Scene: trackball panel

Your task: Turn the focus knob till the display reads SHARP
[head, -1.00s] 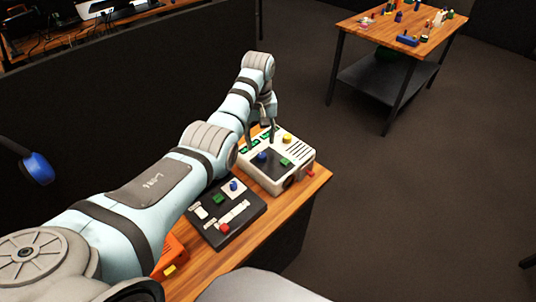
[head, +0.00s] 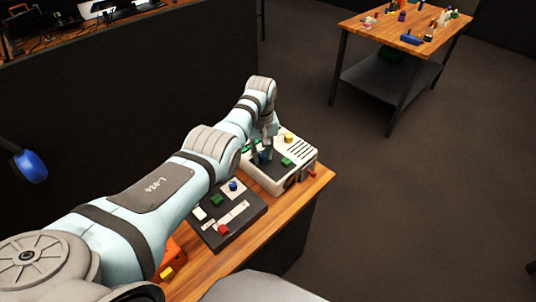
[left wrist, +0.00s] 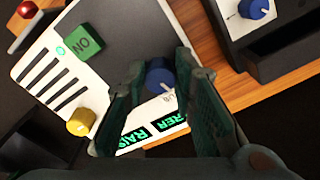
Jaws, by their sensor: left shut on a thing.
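The white panel box (head: 306,171) stands on the wooden bench, with a dark grey top plate. Its blue knob (left wrist: 160,77) sits between the two fingers of my left gripper (left wrist: 160,68) in the left wrist view. The gripper is shut on the knob, one finger on each side. Green-lit displays (left wrist: 134,134) lie beside the knob, turned in the picture and partly hidden by the fingers. I read only "RAIS" and "RER". My right gripper is not in view.
An orange box is partly hidden by my arm. Another table (head: 378,27) stands far off.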

